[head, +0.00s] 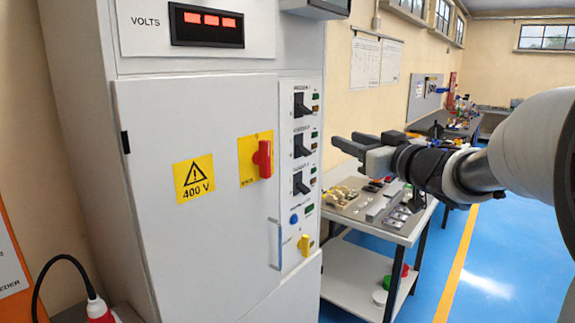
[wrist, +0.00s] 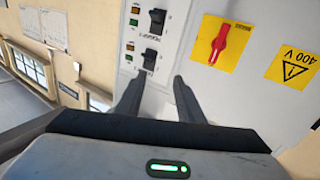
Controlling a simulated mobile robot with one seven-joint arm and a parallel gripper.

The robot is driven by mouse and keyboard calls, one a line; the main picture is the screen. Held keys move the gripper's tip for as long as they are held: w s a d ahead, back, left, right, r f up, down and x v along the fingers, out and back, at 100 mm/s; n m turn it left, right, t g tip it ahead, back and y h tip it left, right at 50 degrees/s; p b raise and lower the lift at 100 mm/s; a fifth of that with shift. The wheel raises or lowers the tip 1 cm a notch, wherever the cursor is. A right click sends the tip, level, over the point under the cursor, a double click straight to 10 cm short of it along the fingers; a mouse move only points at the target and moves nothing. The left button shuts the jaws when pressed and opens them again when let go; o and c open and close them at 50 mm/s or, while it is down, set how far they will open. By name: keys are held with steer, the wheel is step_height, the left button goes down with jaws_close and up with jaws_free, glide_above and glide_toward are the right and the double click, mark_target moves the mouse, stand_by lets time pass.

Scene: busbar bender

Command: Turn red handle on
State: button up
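The red handle (head: 263,160) sits on a yellow plate (head: 246,158) on the grey cabinet door. In the head view its grip stands roughly upright. The handle also shows in the wrist view (wrist: 218,44), up and to the right of the fingers, slightly tilted there. My gripper (head: 350,142) is to the right of the cabinet in the head view, apart from the handle. In the wrist view its two dark fingers (wrist: 155,95) are spread with nothing between them.
Several black switches (head: 301,145) line the panel right of the door, with a blue button (head: 294,219) and a yellow knob (head: 305,245) below. A door pull (head: 275,243) sticks out. A cart (head: 365,224) with parts stands to the right. Blue floor is clear beyond it.

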mark_target(269, 151)
steer(key=s+a+f+n+g+y, duration=0.3)
steer(key=a+f+n+g+y, duration=0.1)
steer(key=a+f+g+y, duration=0.15)
steer(key=shift+t+y, duration=0.25)
steer(key=x, duration=1.1)
steer(key=r+b+x, duration=0.1)
steer(key=x, duration=0.4)
steer(key=shift+w+a, duration=0.15)
steer(key=shift+w, duration=0.25)
jaws_close()
